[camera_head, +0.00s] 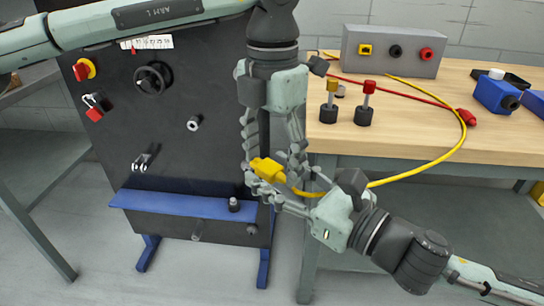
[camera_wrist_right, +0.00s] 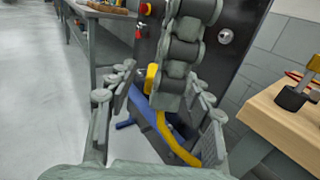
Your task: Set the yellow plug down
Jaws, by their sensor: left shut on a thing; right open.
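The yellow plug (camera_head: 267,169) is held in the air in front of the dark panel, left of the table. My left gripper (camera_head: 272,160) hangs down from above and is shut on it. My right gripper (camera_head: 276,178) reaches in from the lower right, with its open fingers around the plug area. In the right wrist view, the yellow plug (camera_wrist_right: 151,78) is partly hidden behind my left gripper (camera_wrist_right: 172,95). The yellow cable (camera_head: 430,165) runs from the plug past my right gripper and up onto the table. It passes between the right fingers in the wrist view (camera_wrist_right: 172,138).
The wooden table (camera_head: 400,138) bears a grey socket box (camera_head: 390,52), a red plug (camera_head: 467,117) on a red cable, two upright pegs with yellow (camera_head: 329,100) and red (camera_head: 366,103) tops, and blue items (camera_head: 497,95). The panel's blue ledge (camera_head: 185,205) lies below left. The front tabletop is clear.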

